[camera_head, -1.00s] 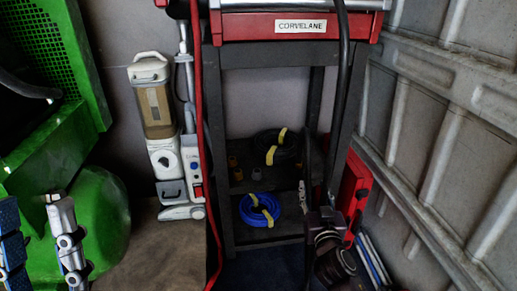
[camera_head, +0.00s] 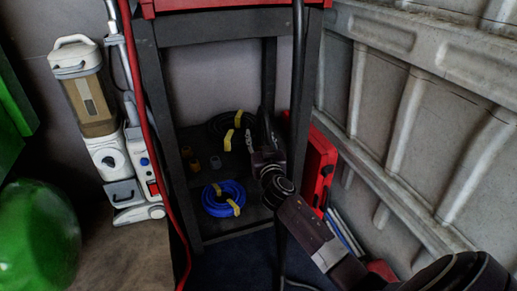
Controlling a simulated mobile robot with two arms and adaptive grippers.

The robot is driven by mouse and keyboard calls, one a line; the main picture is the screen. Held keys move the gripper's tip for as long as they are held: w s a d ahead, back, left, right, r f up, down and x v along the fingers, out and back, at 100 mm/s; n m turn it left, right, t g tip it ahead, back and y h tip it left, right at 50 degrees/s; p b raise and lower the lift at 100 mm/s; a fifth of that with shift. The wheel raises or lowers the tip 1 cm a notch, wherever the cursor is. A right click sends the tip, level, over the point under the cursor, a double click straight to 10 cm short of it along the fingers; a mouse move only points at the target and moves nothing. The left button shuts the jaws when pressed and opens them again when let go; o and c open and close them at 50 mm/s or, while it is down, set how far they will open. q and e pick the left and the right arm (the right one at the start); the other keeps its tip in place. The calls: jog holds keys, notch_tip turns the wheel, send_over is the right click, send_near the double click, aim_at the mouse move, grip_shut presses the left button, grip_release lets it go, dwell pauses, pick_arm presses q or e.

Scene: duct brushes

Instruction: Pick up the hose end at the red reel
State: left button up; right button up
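A red hose (camera_head: 147,140) hangs down the left side of a dark stand and runs to the floor. A black hose (camera_head: 298,80) hangs at the stand's right side. I cannot make out a reel or tell which hose end belongs to one. My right gripper (camera_head: 250,140) reaches in from the lower right, in front of the stand's right side. Its fingertips overlap the view of a black coil with a yellow tie (camera_head: 228,128); I cannot tell whether they touch it. The fingers are too small and dark to read. My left gripper is out of view.
A blue coil (camera_head: 223,198) lies on the stand's lower shelf (camera_head: 235,225). A vacuum cleaner (camera_head: 97,120) stands left of it. A red case (camera_head: 320,165) is behind my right arm, by the ribbed wall (camera_head: 400,120). A green machine (camera_head: 38,240) is at the left.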

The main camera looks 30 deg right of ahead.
jog(key=shift+w, duration=0.1)
jog(key=shift+c, duration=0.3)
grip_shut()
jog(key=shift+r, duration=0.2)
